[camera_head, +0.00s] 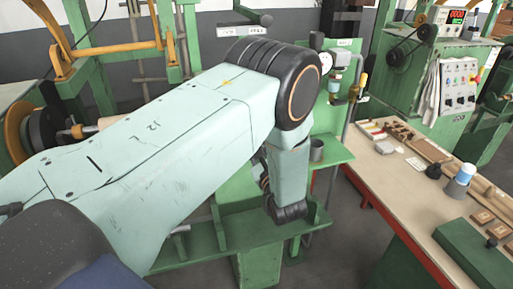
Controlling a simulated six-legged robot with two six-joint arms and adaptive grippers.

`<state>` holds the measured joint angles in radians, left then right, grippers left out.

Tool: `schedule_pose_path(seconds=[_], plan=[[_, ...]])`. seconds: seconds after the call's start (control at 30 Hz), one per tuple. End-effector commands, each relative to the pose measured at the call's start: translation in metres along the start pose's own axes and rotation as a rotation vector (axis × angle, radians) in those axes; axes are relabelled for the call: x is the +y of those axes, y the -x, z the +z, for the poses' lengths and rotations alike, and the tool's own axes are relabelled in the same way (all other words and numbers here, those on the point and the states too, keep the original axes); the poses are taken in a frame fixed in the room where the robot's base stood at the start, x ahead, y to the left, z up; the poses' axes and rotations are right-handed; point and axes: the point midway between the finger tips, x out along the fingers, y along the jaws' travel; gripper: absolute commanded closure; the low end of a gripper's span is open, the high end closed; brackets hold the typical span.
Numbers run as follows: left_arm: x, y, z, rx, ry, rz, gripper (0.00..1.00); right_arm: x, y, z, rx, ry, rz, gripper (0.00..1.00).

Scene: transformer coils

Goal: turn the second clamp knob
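My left arm comes in from the left and fills the middle of the head view, its elbow high and its forearm pointing down. Its lowest visible part is a dark wrist joint in front of the green machine frame (240,262). My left gripper is hidden behind the arm or too unclear to make out. My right gripper is out of the picture. I cannot tell which part is the second clamp knob.
An orange-rimmed wheel (17,130) and a wooden roller are at the left. A workbench (400,215) at the right holds a blue-capped container (463,174), wooden blocks and a green box (473,253). A green control cabinet (425,75) stands behind. Grey floor shows between machine and bench.

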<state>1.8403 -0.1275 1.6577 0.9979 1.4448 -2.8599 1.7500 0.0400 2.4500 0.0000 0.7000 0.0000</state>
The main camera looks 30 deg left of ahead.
Motion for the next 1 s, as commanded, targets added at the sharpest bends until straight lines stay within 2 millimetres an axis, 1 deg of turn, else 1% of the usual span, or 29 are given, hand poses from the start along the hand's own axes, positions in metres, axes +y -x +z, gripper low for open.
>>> schedule_pose_path(seconds=[0.3,0.73,0.77,1.0], plan=[[0.0006,0.0002,-0.0003,0.0,-0.076,-0.002,1.0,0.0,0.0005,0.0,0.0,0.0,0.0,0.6],[0.0016,0.0005,-0.001,0.002,-0.084,0.0,1.0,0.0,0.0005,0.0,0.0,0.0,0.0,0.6],[0.0016,0.0005,-0.001,0.002,-0.084,0.0,0.81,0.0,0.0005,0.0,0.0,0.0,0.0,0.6],[0.0017,0.0004,-0.0007,0.002,-0.082,0.0,0.6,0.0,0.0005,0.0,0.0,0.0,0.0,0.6]])
